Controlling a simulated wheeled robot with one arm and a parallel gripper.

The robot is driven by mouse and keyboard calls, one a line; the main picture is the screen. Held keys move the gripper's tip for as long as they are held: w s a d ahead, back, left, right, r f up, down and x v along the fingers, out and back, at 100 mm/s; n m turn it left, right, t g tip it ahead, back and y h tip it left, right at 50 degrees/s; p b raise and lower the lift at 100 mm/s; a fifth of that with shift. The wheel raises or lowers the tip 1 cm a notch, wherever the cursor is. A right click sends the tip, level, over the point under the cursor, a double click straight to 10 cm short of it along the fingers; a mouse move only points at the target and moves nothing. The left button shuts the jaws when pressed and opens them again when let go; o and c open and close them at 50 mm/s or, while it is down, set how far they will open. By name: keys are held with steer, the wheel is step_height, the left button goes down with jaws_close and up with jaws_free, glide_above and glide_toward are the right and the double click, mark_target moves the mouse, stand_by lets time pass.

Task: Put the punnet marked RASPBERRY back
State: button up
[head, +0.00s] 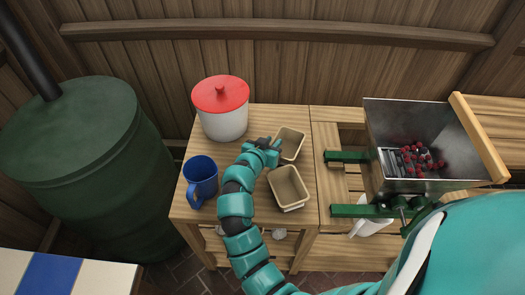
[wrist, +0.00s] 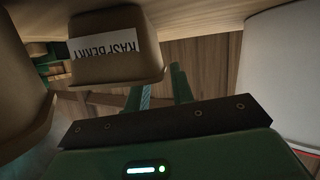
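The punnet marked RASPBERRY (wrist: 115,62) is a tan tub with a white label, seen upside down in the wrist view. It appears to be the rear punnet (head: 291,142) on the table in the head view, where its label does not show. My gripper (head: 274,144) is at its left edge. In the wrist view my gripper's green fingers (wrist: 160,88) stand apart with a gap between them. The punnet's rim hides one fingertip, so I cannot tell whether they touch. A second tan punnet (head: 288,184) stands in front; it fills the left of the wrist view (wrist: 18,95).
A white pot with a red lid (head: 221,120) stands left of my gripper and a blue mug (head: 201,177) in front of it. A metal hopper (head: 440,120) with red berries (head: 420,158) and a green frame is at right. A green barrel (head: 75,150) stands left.

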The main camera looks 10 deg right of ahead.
steer(key=v, duration=1.1)
steer(key=shift+s+b, duration=0.25)
steer(key=shift+b, duration=0.15)
steer(key=shift+a, duration=0.2)
